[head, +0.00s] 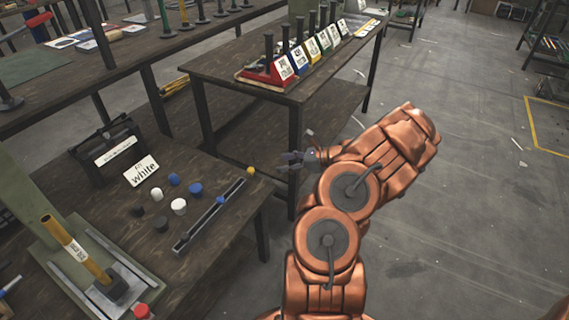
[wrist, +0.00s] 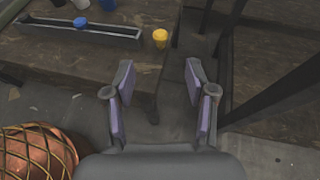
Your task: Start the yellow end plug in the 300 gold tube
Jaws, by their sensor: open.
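The yellow end plug (head: 250,171) stands on the near table by its right edge, just past the end of a long dark channel. My gripper (head: 290,160) is open and empty, off the table's right edge. In the wrist view its two fingers (wrist: 158,75) are spread wide with nothing between them.
The dark channel (head: 205,222) holds a blue plug (head: 220,200). A red-topped item (head: 142,311) is by the fixture. Another table (head: 225,69) carries labelled stands behind.

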